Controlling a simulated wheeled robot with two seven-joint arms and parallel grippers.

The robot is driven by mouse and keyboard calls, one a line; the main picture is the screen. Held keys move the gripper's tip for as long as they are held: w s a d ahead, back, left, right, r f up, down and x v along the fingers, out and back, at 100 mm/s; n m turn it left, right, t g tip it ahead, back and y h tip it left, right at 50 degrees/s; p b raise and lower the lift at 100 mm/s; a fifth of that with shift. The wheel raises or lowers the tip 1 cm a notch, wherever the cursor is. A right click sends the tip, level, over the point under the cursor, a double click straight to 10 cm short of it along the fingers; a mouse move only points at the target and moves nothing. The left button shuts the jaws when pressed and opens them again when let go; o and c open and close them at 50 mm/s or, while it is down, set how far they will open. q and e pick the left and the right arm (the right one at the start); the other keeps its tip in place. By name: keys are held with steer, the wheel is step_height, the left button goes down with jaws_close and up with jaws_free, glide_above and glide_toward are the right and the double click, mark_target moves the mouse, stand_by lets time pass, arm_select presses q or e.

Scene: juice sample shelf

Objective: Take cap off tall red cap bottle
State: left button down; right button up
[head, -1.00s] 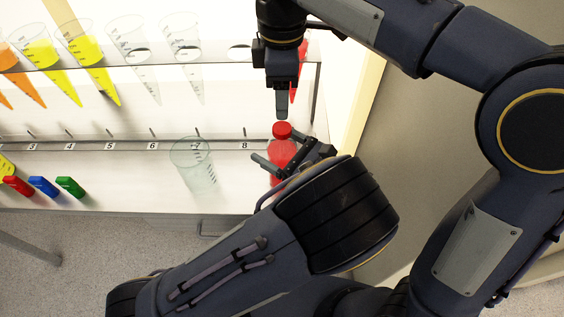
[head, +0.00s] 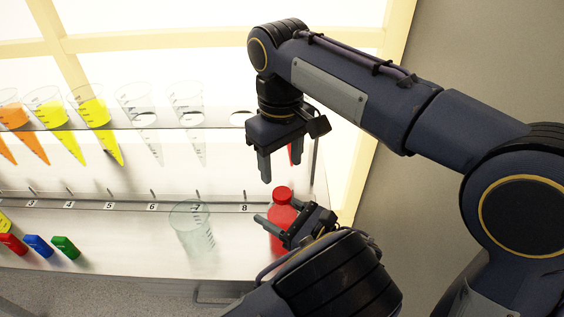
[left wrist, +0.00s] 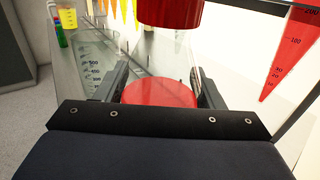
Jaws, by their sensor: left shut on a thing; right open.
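The tall red bottle (head: 284,216) stands upright at the right end of the shelf's lower level, its red cap (head: 283,192) on top. My left gripper (head: 290,228) is shut on the bottle's body from the front right. In the left wrist view, the bottle (left wrist: 160,92) sits between the two fingers, with the red cap (left wrist: 168,12) above it at the top edge. My right gripper (head: 280,170) is open and empty, pointing down just above the cap. Its fingers are spread and appear apart from the cap.
An empty clear beaker (head: 190,228) stands left of the bottle. Conical tubes, some with orange or yellow liquid (head: 95,112), hang in the upper rack. A red cone (head: 296,152) is partly hidden behind my right gripper. Red, blue and green small pieces (head: 38,246) lie at lower left.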

mark_target(282, 193)
steer(key=m, duration=0.5)
steer(key=shift+f, duration=0.1)
steer(key=m, duration=2.5)
steer(key=shift+r+m, duration=0.2)
steer(key=shift+m, duration=0.2)
steer(key=m, duration=0.3)
steer(key=shift+r+m, duration=0.1)
steer(key=shift+m, duration=0.3)
steer(key=shift+f+m, duration=0.3)
steer(key=shift+f, duration=3.7)
